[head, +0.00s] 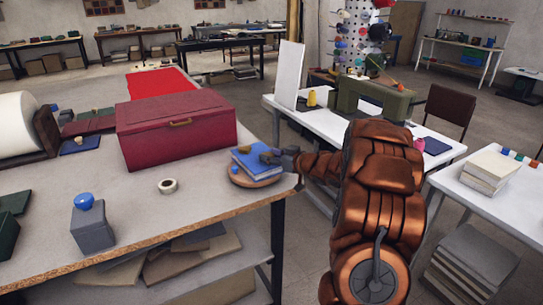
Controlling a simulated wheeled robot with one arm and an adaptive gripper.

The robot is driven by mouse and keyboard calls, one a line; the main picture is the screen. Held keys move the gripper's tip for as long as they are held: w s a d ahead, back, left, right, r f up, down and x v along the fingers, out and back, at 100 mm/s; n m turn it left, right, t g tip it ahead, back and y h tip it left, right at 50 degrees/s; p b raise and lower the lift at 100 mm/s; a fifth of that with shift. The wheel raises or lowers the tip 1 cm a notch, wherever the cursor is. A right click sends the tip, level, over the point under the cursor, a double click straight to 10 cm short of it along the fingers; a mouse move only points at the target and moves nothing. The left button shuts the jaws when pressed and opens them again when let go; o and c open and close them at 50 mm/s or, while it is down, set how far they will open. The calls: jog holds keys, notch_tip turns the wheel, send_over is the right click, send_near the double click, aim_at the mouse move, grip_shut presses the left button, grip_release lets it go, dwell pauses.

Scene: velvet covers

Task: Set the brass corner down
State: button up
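My gripper (270,157) is small and dark in the head view, at the end of my copper-coloured arm, low over the right part of a blue book (262,166). The book lies on a round wooden board (240,180) near the table's right corner. A small brownish piece (245,149) shows at the book's far left corner, left of my gripper; it may be the brass corner, but it is too small to be sure. I cannot make out whether the fingers are apart or hold anything.
A dark red box (178,140) with a brass handle stands left of the book. A tape roll (168,186) and a grey block with a blue knob (92,226) are on the worktable (130,215). Bare tabletop lies between them. A sewing machine (372,100) stands on a white table behind.

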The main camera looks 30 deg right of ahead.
jog(key=shift+o, duration=1)
jog(key=shift+r, duration=0.2)
jog(key=b+v, duration=0.1)
jog(key=v, duration=1.1)
